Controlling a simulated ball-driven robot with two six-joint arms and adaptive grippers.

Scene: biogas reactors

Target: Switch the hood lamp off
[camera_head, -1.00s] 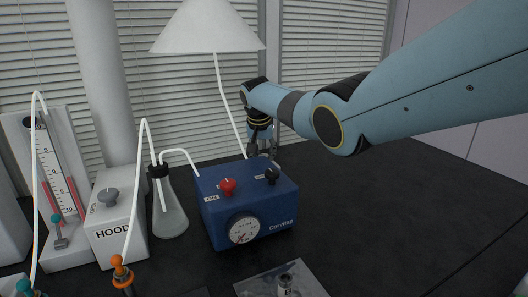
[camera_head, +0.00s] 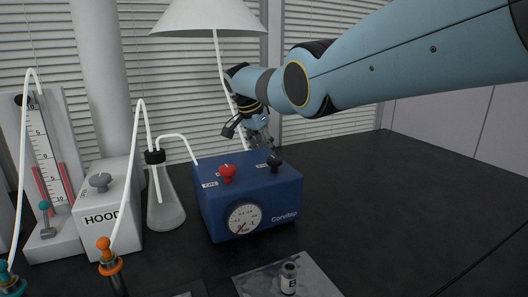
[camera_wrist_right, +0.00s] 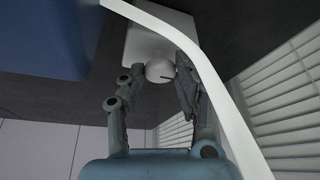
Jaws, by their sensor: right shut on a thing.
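A lamp with a white conical shade (camera_head: 210,17) and a thin white stem (camera_head: 219,60) stands behind the blue Corvitap box (camera_head: 273,205). In the right wrist view, a pale round knob (camera_wrist_right: 159,70) with a dark mark sits on a white base (camera_wrist_right: 148,42), and a curved white stem (camera_wrist_right: 215,85) passes beside it. The base is hidden in the head view. My right gripper (camera_head: 262,143) is behind the blue box, beside the stem. In the wrist view, its fingers (camera_wrist_right: 160,76) are closed on the knob. My left gripper is not in view.
The blue box carries a red knob (camera_head: 228,174), a black knob (camera_head: 274,161) and a gauge (camera_head: 243,219). Left are a flask (camera_head: 166,208), a HOOD box (camera_head: 106,222) and tubing. A small vial (camera_head: 289,278) stands in front. The black bench (camera_head: 400,190) is clear at right.

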